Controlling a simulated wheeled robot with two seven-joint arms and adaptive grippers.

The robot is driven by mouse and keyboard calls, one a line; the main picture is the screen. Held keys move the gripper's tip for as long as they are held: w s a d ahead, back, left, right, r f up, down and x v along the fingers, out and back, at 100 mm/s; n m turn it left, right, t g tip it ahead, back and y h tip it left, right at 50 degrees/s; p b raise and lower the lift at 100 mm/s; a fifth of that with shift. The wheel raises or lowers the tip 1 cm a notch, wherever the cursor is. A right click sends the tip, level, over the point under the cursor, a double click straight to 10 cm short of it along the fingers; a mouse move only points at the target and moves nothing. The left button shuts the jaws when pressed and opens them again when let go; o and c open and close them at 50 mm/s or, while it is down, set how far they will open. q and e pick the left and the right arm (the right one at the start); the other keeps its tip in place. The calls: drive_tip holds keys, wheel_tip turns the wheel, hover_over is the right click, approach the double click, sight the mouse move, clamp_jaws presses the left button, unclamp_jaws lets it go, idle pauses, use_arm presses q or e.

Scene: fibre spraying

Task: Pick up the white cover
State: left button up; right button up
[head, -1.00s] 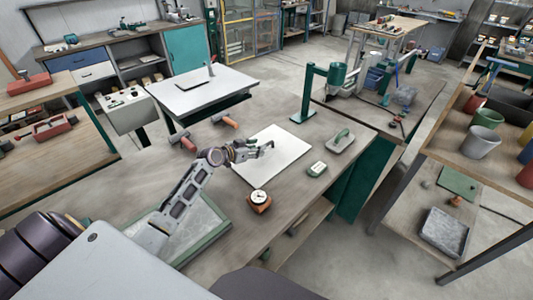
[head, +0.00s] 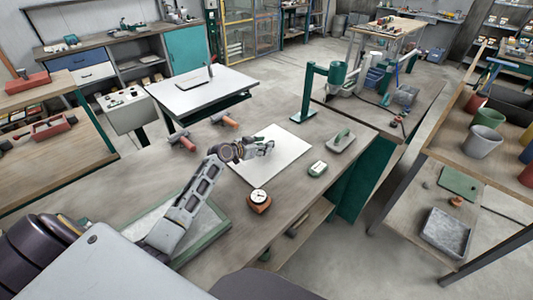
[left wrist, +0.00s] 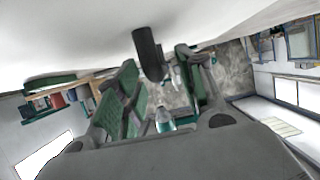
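The white cover (head: 290,160) is a flat pale sheet lying on the wooden workbench in the head view. In the left wrist view it is the large white surface (left wrist: 240,22) along the top, with a dark upright handle (left wrist: 148,50) sticking out of it. My left gripper (head: 268,148) is low over the cover's middle. In the left wrist view its two green-padded fingers (left wrist: 160,88) are apart, with the handle's end near the gap between them. I cannot tell whether either finger touches the handle. My right gripper is not in view.
On the workbench near the cover are a round dial gauge (head: 259,198), a small green-and-white box (head: 317,168), a green-handled float (head: 341,140) and orange-handled rollers (head: 224,119). A green stand (head: 306,98) rises behind.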

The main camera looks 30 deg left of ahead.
use_arm(q)
drive_tip(key=shift+w+d+f, duration=0.15)
drive_tip(key=shift+w+f, duration=0.05)
drive_tip(key=shift+w, duration=0.2)
drive_tip(key=shift+r, duration=0.1)
clamp_jaws()
